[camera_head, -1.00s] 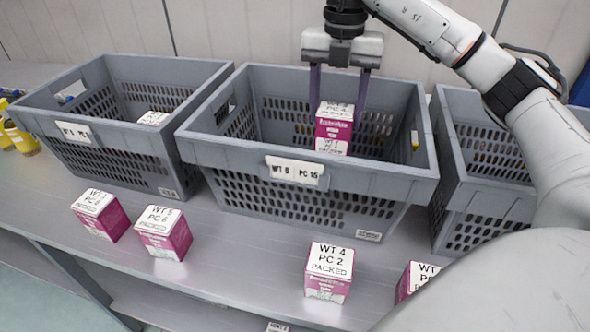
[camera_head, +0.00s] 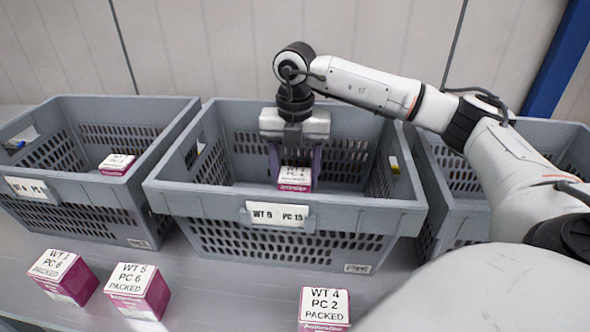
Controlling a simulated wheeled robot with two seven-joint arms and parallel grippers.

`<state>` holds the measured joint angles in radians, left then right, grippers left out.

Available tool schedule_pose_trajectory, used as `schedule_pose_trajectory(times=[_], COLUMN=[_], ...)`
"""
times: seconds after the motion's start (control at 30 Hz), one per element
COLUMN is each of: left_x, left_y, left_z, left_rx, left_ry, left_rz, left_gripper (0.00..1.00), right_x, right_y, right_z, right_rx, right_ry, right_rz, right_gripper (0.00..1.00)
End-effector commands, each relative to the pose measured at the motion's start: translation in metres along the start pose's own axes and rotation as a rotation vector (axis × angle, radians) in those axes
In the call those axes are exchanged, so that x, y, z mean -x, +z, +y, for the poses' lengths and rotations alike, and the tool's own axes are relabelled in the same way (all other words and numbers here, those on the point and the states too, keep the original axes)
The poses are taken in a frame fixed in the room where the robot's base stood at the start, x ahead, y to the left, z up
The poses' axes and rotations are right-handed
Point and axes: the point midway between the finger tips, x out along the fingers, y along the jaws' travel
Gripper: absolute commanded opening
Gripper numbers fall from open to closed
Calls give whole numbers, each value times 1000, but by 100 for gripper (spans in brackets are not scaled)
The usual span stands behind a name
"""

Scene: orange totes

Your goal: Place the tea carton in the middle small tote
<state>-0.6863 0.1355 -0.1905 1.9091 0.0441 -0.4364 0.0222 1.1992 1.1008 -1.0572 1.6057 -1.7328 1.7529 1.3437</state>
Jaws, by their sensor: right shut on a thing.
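The tea carton (camera_head: 295,178), a pink and white box with printed text on its white top, is inside the middle grey tote (camera_head: 190,202). My right gripper (camera_head: 294,168) reaches down into that tote with its fingers on both sides of the carton, shut on it. The carton's lower part is hidden behind the tote's front wall, so I cannot tell whether it touches the bottom. My left gripper is not in view.
A left grey tote (camera_head: 85,205) holds a similar carton (camera_head: 118,164). A right grey tote (camera_head: 455,215) is partly hidden by my right arm. Similar cartons (camera_head: 62,277), (camera_head: 138,291) and (camera_head: 323,310) stand on the grey table (camera_head: 225,300) in front.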

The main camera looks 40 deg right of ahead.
Motion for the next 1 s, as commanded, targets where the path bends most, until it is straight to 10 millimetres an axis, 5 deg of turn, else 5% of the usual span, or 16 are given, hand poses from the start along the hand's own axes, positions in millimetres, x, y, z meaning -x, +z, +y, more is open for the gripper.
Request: schedule_pose_trajectory(times=[0.27,0.3,0.4,0.77,1.0], left_x=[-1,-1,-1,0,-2], left_y=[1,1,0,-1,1], left_z=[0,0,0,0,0], left_rx=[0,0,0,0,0], left_ry=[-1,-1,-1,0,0], left_rz=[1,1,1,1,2], left_gripper=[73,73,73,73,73], right_x=[-2,-2,-2,3,43], right_y=[0,0,0,0,0], right_z=[0,0,0,0,2], right_rx=[0,0,0,0,1], right_ry=[1,0,0,1,6], right_rz=[0,0,0,-1,-2], right_gripper=[26,58,73,73,73])
